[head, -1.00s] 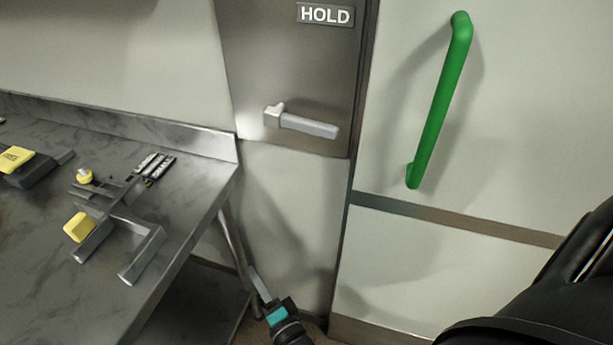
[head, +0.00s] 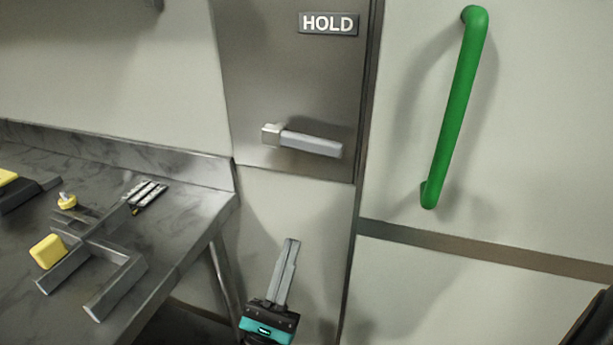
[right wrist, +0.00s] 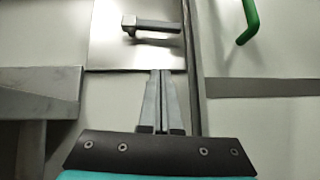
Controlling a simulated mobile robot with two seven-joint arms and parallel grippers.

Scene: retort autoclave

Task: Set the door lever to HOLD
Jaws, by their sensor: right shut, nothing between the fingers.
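The door lever (head: 310,143) is a grey bar on a square pivot, mounted on a steel plate (head: 240,80). It points right and slightly down. A HOLD label (head: 328,23) sits above it on the same plate. My right gripper (head: 292,243) is shut and empty, fingers pointing up, below the plate and the lever, apart from both. In the right wrist view the lever (right wrist: 155,26) lies ahead of the shut fingertips (right wrist: 162,73), near the top of the picture. My left gripper is not in view.
A green vertical handle (head: 457,105) is fixed to the white panel right of the plate. A steel bench (head: 180,215) stands at the left, holding a metal fixture (head: 100,262) and yellow-topped parts.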

